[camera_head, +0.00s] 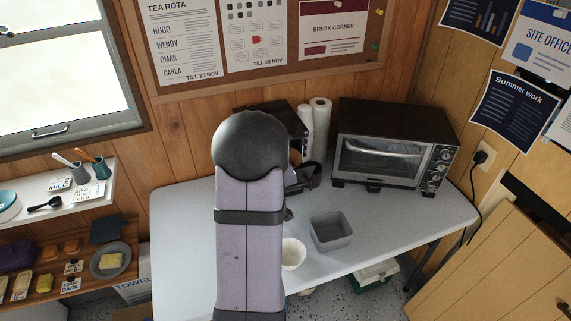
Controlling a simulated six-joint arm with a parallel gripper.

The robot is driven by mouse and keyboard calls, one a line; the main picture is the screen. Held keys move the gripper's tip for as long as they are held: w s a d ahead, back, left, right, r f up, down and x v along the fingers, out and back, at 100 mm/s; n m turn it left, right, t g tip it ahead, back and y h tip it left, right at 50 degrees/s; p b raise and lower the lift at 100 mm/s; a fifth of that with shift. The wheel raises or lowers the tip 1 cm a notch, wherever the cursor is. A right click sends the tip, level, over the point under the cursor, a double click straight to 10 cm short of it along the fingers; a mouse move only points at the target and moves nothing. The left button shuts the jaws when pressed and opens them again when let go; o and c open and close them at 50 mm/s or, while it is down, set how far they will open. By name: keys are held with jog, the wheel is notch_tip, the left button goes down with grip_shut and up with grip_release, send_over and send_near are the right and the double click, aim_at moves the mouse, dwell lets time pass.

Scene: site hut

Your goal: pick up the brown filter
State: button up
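A pale cream, fluted cup-shaped filter (293,254) sits on the grey table, its left side hidden behind my arm. I see no filter that is clearly brown; a small brownish patch shows beside my arm near the coffee machine, too hidden to name. My lavender arm link with its black rounded joint stands across the middle of the view. My gripper cannot be made out; it may be behind this link. A dark part (303,179) juts out to the right of the link, and I cannot tell what it belongs to.
A grey square container (331,231) stands right of the filter. Behind are a black machine (268,110), white paper rolls (320,115) and a toaster oven (385,150). The table (420,207) is clear at front right. Shelves with small items (111,261) stand left.

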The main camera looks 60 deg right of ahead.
jog(key=shift+w+d+f, duration=0.1)
jog(key=shift+w+d, duration=0.05)
jog(key=shift+d, duration=0.05)
grip_shut()
dwell(0.4)
notch_tip(320, 180, up, 10)
jog(key=b, duration=0.1)
jog(key=shift+b, duration=0.3)
dwell(0.3)
